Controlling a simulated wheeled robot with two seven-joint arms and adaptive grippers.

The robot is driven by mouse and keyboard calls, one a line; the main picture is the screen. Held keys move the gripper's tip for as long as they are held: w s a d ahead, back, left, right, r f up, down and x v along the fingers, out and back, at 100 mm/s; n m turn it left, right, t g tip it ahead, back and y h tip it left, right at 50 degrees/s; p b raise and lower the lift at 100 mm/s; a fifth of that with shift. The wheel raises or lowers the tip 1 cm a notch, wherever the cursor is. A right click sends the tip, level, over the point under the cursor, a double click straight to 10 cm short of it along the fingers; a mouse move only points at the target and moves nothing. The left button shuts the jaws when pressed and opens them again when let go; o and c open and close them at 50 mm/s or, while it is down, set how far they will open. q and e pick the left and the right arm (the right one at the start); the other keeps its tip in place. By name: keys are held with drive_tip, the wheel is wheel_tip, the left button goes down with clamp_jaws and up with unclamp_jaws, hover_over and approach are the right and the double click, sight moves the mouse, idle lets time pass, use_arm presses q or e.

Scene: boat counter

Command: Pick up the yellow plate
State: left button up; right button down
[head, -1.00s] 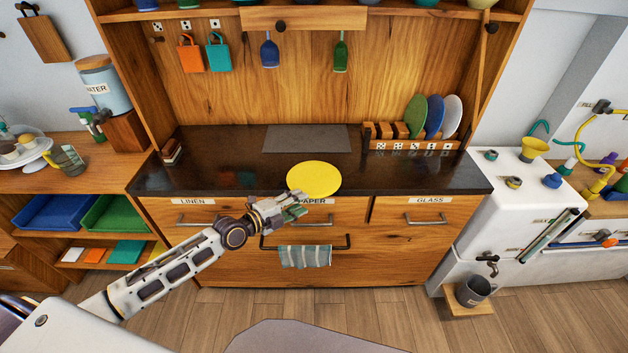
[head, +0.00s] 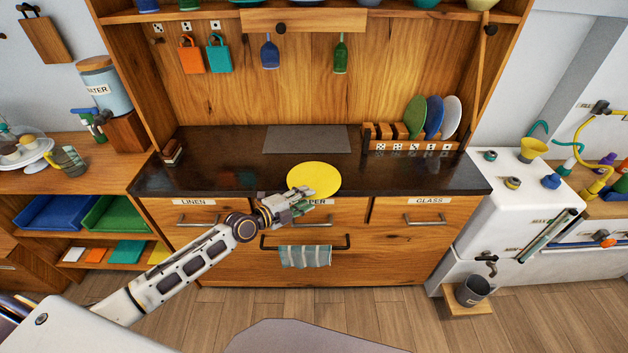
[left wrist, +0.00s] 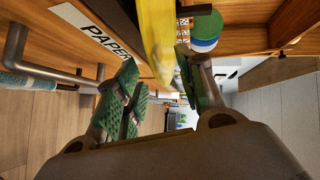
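The yellow plate (head: 313,177) lies flat on the dark counter (head: 225,178), at its front edge above the PAPER drawer. My left gripper (head: 312,197) is at the plate's front rim, its tips overlapping the rim in the head view. In the left wrist view the green-padded fingers (left wrist: 158,88) are apart, and the yellow plate (left wrist: 154,35) shows nearly edge-on in the gap between them. I cannot tell whether a finger touches it. The left gripper is open. My right gripper is not in view.
A wooden rack (head: 408,146) with green, blue and white plates stands at the back right. A grey mat (head: 306,139) lies behind the yellow plate. Drawer handles and a striped towel (head: 305,256) are below the left gripper. The counter left of the plate is mostly clear.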

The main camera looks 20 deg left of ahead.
sight(314, 181)
use_arm(q)
drive_tip(key=shift+x, duration=1.25)
clamp_jaws()
